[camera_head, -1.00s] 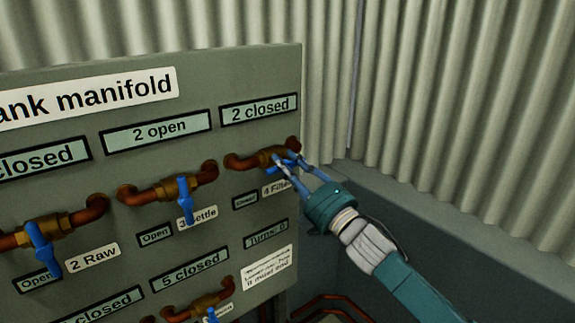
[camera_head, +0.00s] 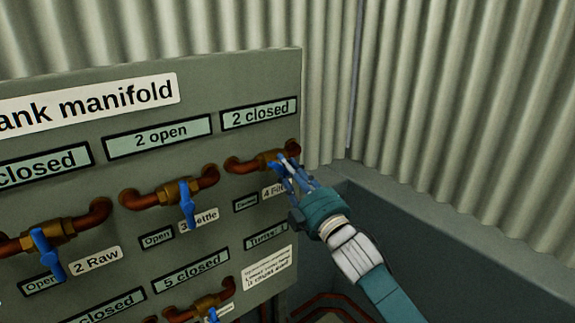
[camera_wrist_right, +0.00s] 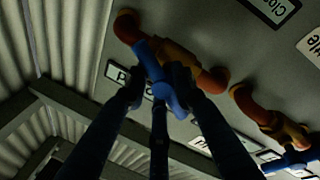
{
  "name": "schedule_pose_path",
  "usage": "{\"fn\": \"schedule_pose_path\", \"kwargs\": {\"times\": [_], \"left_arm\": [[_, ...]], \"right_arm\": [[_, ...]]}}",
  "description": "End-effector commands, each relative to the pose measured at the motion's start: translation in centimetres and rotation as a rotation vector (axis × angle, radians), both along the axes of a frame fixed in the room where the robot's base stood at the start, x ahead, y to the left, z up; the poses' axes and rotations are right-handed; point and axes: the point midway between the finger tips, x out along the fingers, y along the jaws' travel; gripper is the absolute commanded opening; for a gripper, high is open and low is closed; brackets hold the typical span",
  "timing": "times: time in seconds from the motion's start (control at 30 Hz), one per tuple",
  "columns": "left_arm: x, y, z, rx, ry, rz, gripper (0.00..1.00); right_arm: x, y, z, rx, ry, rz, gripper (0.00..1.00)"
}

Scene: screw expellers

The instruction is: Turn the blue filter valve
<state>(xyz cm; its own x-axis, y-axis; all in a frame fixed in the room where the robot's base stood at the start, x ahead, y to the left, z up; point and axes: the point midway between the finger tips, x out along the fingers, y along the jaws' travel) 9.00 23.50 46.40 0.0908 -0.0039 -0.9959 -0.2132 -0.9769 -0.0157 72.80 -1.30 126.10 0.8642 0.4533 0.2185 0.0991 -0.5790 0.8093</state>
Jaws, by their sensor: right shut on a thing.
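The blue filter valve handle (camera_head: 276,168) is on a brass valve body on the copper pipe at the panel's upper right, above the partly covered "4 Filter" label (camera_head: 271,192). My right gripper (camera_head: 286,171) comes from the lower right and its fingers cover part of the handle. In the right wrist view, the blue handle (camera_wrist_right: 155,68) lies between the fingertips of my right gripper (camera_wrist_right: 158,88), which is shut on it. The handle slants in that view. The small state plate (camera_head: 245,204) beside the label is too small to read surely. My left gripper is not in view.
The grey manifold panel (camera_head: 225,235) bears other blue-handled valves: Kettle (camera_head: 187,205), Raw (camera_head: 46,252) and one below (camera_head: 213,315). The display above the filter valve (camera_head: 259,113) reads "2 closed". Corrugated walls stand behind; copper pipes run low at right.

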Motion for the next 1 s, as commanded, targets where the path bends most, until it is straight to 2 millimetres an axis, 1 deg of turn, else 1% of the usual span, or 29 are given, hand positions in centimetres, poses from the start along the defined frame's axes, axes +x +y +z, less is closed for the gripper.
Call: {"fn": "schedule_pose_path", "kwargs": {"times": [0.03,0.2,0.5,0.7,1.0], "left_arm": [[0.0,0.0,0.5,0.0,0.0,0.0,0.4],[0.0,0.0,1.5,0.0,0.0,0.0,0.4],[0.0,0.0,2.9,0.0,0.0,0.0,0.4],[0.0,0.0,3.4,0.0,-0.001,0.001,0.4],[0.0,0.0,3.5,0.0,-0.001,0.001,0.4]], "right_arm": [[0.0,0.1,0.0,0.04,0.034,0.001,0.0],[0.0,0.1,-0.1,0.16,0.123,0.0,0.0],[0.0,0.1,-0.4,0.32,0.241,0.0,0.0],[0.0,0.1,-0.5,0.38,0.283,-0.001,0.0],[0.0,0.1,-0.7,0.409,0.306,0.0,0.0]]}}
